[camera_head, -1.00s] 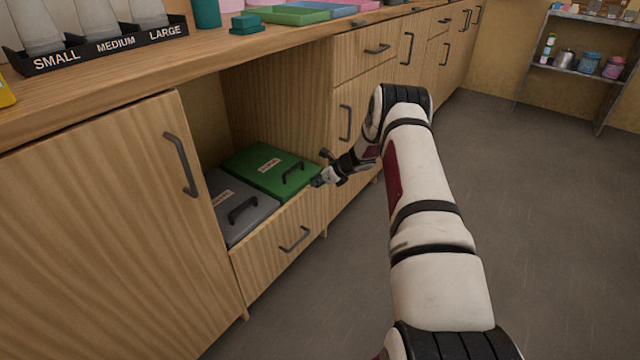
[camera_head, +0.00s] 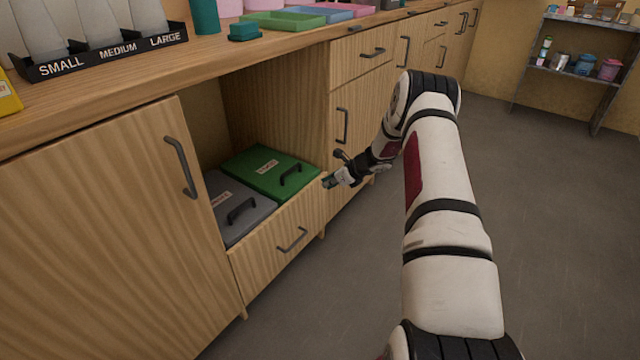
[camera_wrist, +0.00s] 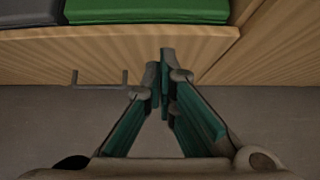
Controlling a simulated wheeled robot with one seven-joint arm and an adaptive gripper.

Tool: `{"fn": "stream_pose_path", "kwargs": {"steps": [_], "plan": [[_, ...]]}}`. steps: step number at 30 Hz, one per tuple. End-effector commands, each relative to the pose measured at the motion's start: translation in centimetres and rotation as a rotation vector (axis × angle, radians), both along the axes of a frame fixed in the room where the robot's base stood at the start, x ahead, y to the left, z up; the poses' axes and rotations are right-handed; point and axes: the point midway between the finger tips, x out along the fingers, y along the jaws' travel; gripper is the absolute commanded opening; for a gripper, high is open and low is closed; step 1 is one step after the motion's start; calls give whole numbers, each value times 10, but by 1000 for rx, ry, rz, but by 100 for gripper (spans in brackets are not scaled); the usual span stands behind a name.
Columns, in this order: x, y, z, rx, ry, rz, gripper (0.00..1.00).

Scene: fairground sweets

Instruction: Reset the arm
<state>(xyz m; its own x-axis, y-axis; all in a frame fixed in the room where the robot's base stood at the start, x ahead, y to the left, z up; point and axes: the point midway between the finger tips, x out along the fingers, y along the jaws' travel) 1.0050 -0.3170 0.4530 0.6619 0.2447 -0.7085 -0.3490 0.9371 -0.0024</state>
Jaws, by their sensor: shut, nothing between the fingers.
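My gripper (camera_head: 328,183) is at the end of my arm, in front of the cabinet and just right of the open drawer. In the wrist view its fingers (camera_wrist: 160,85) are together with nothing between them. The drawer front (camera_head: 275,250) with its dark handle (camera_head: 292,240) lies below and left of the gripper. A green lidded bin (camera_head: 265,165) and a grey lidded bin (camera_head: 228,190) sit in the drawer. In the wrist view the green bin (camera_wrist: 145,10) shows beyond the fingertips, and the gripper appears apart from it.
The wooden counter (camera_head: 215,55) runs above, with a black cup holder (camera_head: 100,50) and coloured trays (camera_head: 285,19) on it. A cabinet door (camera_head: 110,230) is at left. A metal shelf (camera_head: 575,75) stands at the back right. The floor (camera_head: 545,180) to the right is clear.

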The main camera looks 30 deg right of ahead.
Motion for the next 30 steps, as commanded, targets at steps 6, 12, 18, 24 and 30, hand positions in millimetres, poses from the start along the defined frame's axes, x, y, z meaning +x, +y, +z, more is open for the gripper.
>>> {"fn": "stream_pose_path", "kwargs": {"steps": [6, 12, 18, 24, 30], "plan": [[-28, -12, 29, 0, 3, -4, 0], [-40, -15, 39, 0, 4, -3, 0], [-41, -16, 40, 0, 4, -1, 0], [-34, 7, 74, -49, -19, 105, 0], [-35, 82, 165, -194, -79, 428, 0]]}}
